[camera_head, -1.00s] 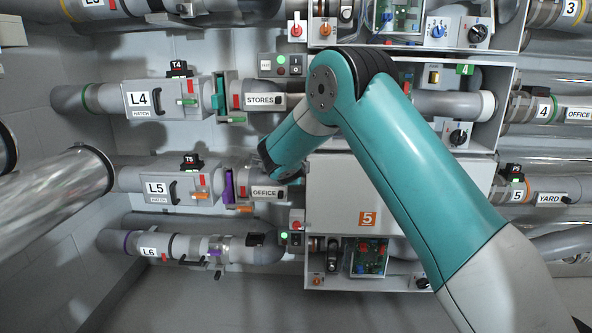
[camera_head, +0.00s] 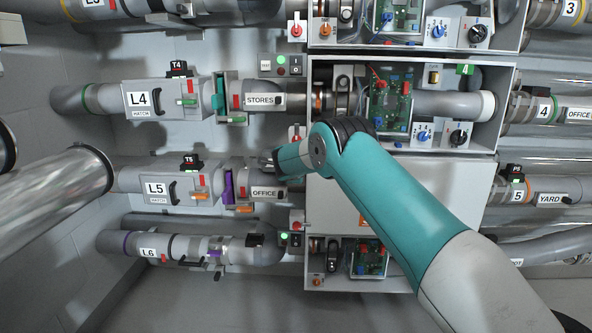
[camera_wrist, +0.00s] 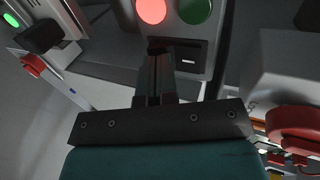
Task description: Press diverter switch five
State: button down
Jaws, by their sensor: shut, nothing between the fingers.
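In the wrist view a grey panel (camera_wrist: 205,40) shows a lit red lamp (camera_wrist: 151,8), a darker green lamp (camera_wrist: 195,8) and, below them, a black switch (camera_wrist: 188,62) with a pale mark. My gripper (camera_wrist: 160,45) is shut and empty. Its fingertips are at the panel, overlapping the left part of the black switch; I cannot tell whether they touch it. In the head view my gripper (camera_head: 268,160) is just above the OFFICE pipe (camera_head: 264,193) of line L5 (camera_head: 155,188). The arm hides most of the row-five panel there.
A similar panel (camera_head: 281,65) with lamps and a rocker sits above the STORES pipe (camera_head: 262,99). The large closed cabinet door (camera_head: 335,195) lies behind my arm.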

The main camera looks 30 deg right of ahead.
jog(key=shift+w+d+f+b, duration=0.1)
jog(key=shift+w+b, duration=0.05)
jog(key=shift+b, duration=0.7)
